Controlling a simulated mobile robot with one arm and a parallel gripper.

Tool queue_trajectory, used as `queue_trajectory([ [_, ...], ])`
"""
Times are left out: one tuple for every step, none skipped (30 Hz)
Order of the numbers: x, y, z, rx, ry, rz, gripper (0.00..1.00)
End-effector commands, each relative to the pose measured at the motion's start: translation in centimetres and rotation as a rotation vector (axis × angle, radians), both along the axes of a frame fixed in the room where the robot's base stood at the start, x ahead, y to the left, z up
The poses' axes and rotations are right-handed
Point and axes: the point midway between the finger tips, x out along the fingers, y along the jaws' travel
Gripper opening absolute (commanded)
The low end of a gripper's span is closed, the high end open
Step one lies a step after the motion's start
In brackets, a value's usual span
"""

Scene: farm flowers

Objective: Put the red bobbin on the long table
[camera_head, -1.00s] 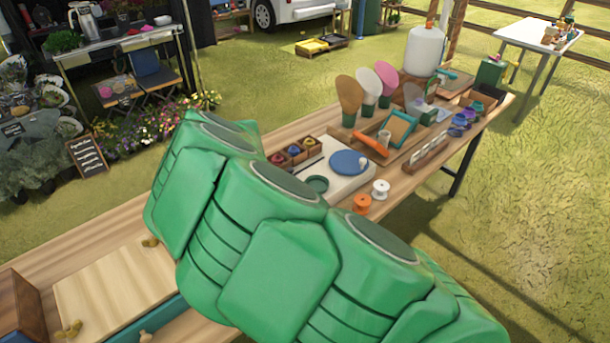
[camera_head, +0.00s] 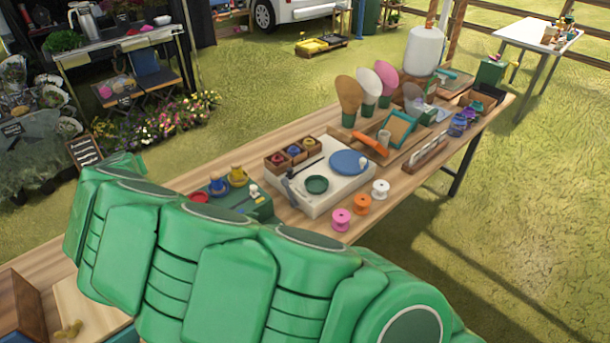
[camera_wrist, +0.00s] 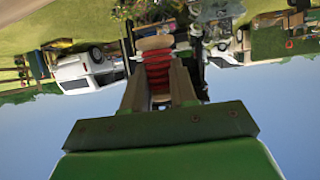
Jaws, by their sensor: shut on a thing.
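In the wrist view my gripper (camera_wrist: 157,82) is shut on a red bobbin (camera_wrist: 157,66) with red thread and pale wooden ends. The bobbin sits between the two fingers, with open sky and distant background around it. In the head view the gripper and the red bobbin do not show; my green arm covers the lower part of the picture. The long table (camera_head: 236,161) is wooden and runs from the lower left to the upper right, partly hidden behind my arm.
Pink (camera_head: 341,219), orange (camera_head: 362,204) and white (camera_head: 380,189) bobbins stand along the table's near edge. Behind them is a white board (camera_head: 338,188) with a blue disc.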

Motion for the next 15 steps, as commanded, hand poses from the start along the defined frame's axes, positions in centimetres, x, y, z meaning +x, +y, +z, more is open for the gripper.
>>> queue_trajectory([
  [-0.7,0.7,-0.2,0.001,0.003,-0.021,0.0],
  [-0.9,1.0,-0.3,0.001,0.003,-0.037,0.0],
  [-1.3,1.3,-0.3,0.001,0.002,-0.06,0.0],
  [-1.7,1.7,-0.4,0.003,0.004,-0.075,0.0],
  [-1.9,1.8,-0.4,0.002,0.003,-0.094,0.0],
  [-2.3,2.1,-0.5,0.002,0.003,-0.117,0.0],
  [-2.7,2.3,-0.6,0.001,0.002,-0.133,0.0],
  [-3.0,2.4,-0.7,-0.001,0.001,-0.153,0.0],
  [-3.4,2.7,-0.8,0.002,0.002,-0.173,0.0],
  [-3.8,2.8,-0.8,0.002,0.002,-0.192,0.0],
  [-4.2,3.0,-0.9,0.003,0.001,-0.209,0.0],
  [-4.7,3.2,-1.0,0.003,0.001,-0.229,0.0],
  [-5.1,3.3,-1.1,0.002,0.001,-0.248,0.0],
  [-5.5,3.4,-1.3,0.003,0.002,-0.264,0.0],
  [-6.0,3.5,-1.5,0.001,0.003,-0.288,0.0],
])
